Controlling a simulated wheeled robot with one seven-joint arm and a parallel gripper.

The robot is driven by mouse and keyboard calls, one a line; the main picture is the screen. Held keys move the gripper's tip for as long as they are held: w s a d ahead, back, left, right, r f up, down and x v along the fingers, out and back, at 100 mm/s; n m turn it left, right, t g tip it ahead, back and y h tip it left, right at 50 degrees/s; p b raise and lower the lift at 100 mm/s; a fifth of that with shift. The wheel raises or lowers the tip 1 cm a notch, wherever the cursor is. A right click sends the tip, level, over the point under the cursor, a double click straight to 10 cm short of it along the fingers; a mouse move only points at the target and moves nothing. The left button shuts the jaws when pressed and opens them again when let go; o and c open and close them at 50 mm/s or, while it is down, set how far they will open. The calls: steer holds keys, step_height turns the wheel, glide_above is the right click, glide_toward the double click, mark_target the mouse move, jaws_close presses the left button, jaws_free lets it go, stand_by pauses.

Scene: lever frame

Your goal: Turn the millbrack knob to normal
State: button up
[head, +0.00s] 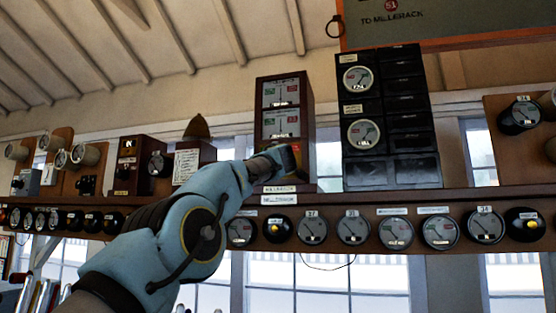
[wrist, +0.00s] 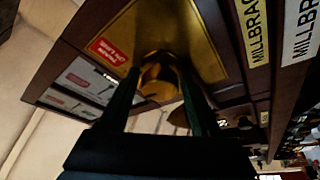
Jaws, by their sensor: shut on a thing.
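The millbrack knob (wrist: 157,80) is a rounded brass knob on a brass plate (wrist: 207,50), seen from close in the wrist view. My gripper (wrist: 160,72) has its two dark fingers on either side of the knob and is shut on it. In the head view, my gripper (head: 284,161) is at the lower front of a tall dark wooden instrument case (head: 256,110) with two indicator windows. The knob is hidden there behind my gripper. A red label (wrist: 108,50) is on the brass plate. I cannot tell which setting the knob points to.
MILLBRACK name labels (head: 280,189) are below the case. The wooden shelf (head: 350,197) carries a row of round dials (head: 353,228) along its front. A black cabinet with gauges (head: 386,165) stands to the right, and smaller instruments (head: 128,165) stand to the left.

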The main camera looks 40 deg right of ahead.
steer(key=shift+f, duration=0.1)
steer(key=o, duration=1.2)
steer(key=shift+b+v, duration=5.1)
steer(key=shift+v, duration=0.3)
